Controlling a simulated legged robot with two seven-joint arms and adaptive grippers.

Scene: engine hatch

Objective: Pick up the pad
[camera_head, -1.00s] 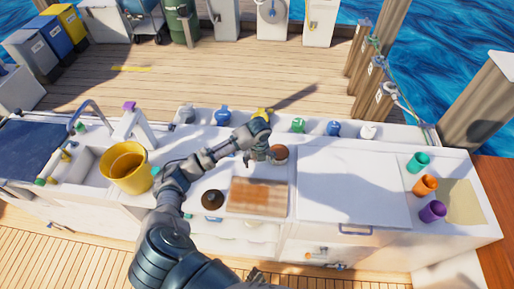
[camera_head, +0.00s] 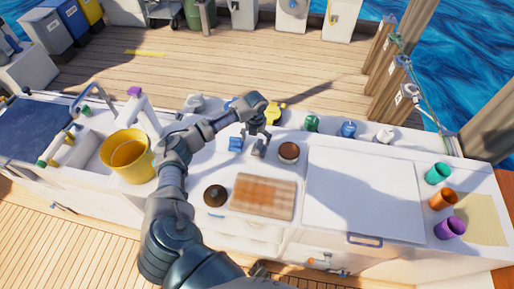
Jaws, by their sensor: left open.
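My left gripper (camera_head: 257,146) points down over the white counter (camera_head: 320,160), behind the wooden board (camera_head: 263,197), with its fingers apart and nothing seen between them. A small blue block (camera_head: 236,144), which may be the pad, lies just left of the fingers. I cannot tell for sure which thing is the pad. A round pot with a brown top (camera_head: 289,152) stands just right of the fingers, apart from them. My right gripper does not clearly show.
A yellow bucket (camera_head: 128,158) stands by the sink at left. A dark round pot (camera_head: 215,195) is left of the board. Several coloured containers line the back edge. Green, orange (camera_head: 442,197) and purple cups stand at right. The white hatch lid (camera_head: 365,195) is clear.

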